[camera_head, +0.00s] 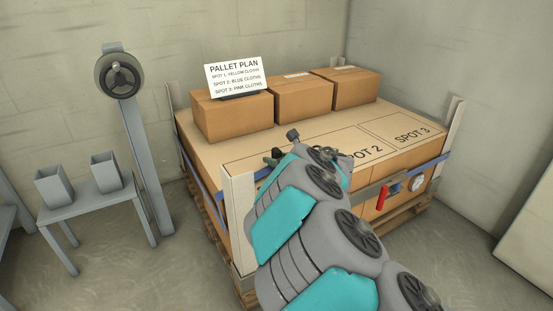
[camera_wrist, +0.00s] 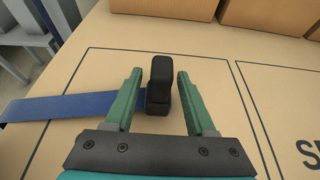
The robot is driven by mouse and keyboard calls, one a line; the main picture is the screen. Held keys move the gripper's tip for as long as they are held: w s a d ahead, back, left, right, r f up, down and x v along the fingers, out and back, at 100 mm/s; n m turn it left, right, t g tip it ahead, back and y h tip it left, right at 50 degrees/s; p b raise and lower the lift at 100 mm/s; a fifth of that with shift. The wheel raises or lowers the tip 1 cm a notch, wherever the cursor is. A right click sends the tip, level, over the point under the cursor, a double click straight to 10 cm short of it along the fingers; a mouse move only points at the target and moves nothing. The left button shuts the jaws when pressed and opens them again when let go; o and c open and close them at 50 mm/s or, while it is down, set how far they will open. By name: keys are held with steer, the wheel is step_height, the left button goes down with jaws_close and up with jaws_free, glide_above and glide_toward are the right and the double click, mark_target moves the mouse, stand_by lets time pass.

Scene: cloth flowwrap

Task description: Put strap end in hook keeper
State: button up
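A blue strap (camera_wrist: 60,107) lies across the cardboard top in the wrist view, running from the left edge to an upright black block (camera_wrist: 159,85), apparently the strap end. My gripper (camera_wrist: 160,76) is open, its two green fingers on either side of the block with a small gap on each side. In the head view my gripper (camera_head: 273,157) is over the near left part of the load and is largely hidden by my arm. A metal bar on the load's front carries a red handle (camera_head: 383,197) and blue fittings (camera_head: 395,188); I cannot tell which part is the hook keeper.
Three cardboard boxes (camera_head: 232,117) stand along the back of the load, with a pallet plan sign (camera_head: 234,77) on the left one. Pale corner posts (camera_head: 240,222) rise at the load's corners. A grey bench (camera_head: 85,205) stands left.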

steer(key=shift+o, duration=0.6)
